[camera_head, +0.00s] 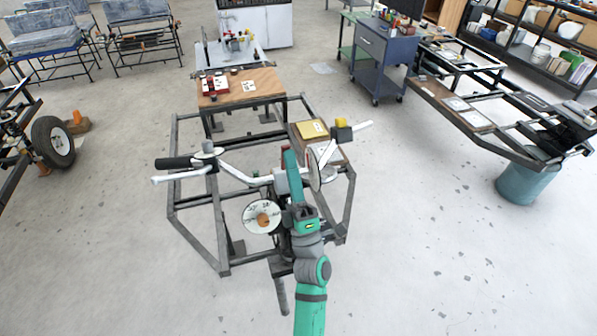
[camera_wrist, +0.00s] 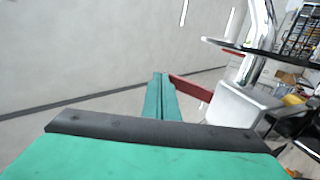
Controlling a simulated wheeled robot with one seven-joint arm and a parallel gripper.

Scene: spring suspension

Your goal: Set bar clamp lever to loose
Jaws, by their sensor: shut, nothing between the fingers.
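The bar clamp lever is most likely the red bar (camera_wrist: 192,90) beside my fingertips in the wrist view. A small dark red part (camera_head: 284,149) shows behind my fingers in the head view. The red bar runs from my fingers to a pale grey clamp block (camera_wrist: 240,104), which holds a shiny metal bar (camera_wrist: 262,25). My gripper (camera_wrist: 160,78) is shut and empty, its fingers at the left end of the red bar. I cannot tell whether they touch it. In the head view my gripper (camera_head: 289,153) reaches up to the handlebar (camera_head: 235,175).
A dark metal frame (camera_head: 222,268) surrounds the handlebar. A round white disc (camera_head: 262,217) sits left of my arm, and a round mirror-like disc (camera_head: 315,170) just right of my fingers. A wooden board (camera_head: 240,85) lies behind. Open floor is to the right.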

